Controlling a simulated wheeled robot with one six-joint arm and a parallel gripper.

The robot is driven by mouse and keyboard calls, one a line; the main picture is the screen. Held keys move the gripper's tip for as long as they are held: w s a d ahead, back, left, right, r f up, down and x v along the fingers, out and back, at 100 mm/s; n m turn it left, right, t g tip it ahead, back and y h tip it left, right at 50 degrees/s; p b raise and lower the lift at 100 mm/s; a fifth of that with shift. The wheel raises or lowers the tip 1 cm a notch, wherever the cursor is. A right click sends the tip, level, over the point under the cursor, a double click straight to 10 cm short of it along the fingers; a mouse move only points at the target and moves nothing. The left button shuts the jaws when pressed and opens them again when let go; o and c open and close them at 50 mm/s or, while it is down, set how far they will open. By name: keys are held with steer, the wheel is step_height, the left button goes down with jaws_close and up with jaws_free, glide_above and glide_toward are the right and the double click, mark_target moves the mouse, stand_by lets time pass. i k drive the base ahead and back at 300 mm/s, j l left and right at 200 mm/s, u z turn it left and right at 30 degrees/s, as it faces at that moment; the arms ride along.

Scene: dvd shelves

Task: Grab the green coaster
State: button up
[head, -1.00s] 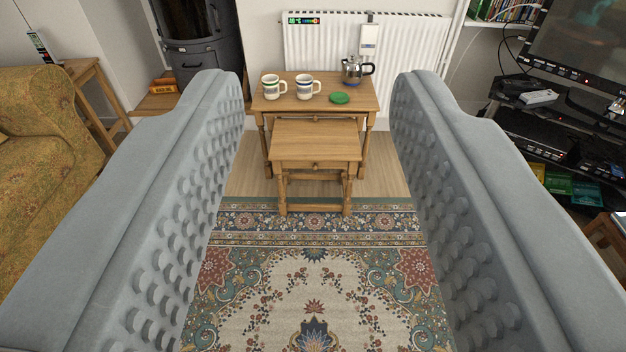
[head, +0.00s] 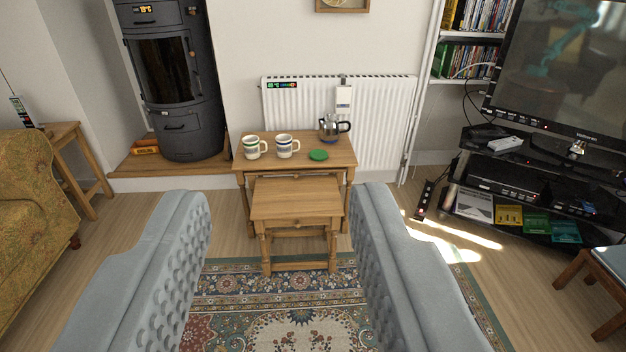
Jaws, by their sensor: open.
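The green coaster (head: 318,155) is a small round disc lying flat on the larger wooden table (head: 300,163), near its right side. My gripper (head: 279,200) is open and empty, with its two grey, studded fingers spread wide in the lower part of the view. The coaster lies well beyond the fingertips and shows between and above them, a little right of the middle of the gap. Nothing hides it.
Two striped mugs (head: 252,147) (head: 287,146) stand left of the coaster, and a glass and metal pot (head: 331,128) stands just behind it. A smaller table (head: 297,200) sits in front. A radiator (head: 380,125) is behind.

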mark_target(316, 155)
steer(key=i+l, duration=0.15)
steer(key=i, duration=0.5)
steer(key=i+l, duration=0.15)
steer(key=i, duration=0.55)
steer(key=i+l, duration=0.1)
steer(key=i, duration=0.55)
steer(key=i+l, duration=0.15)
steer(key=i, duration=0.5)
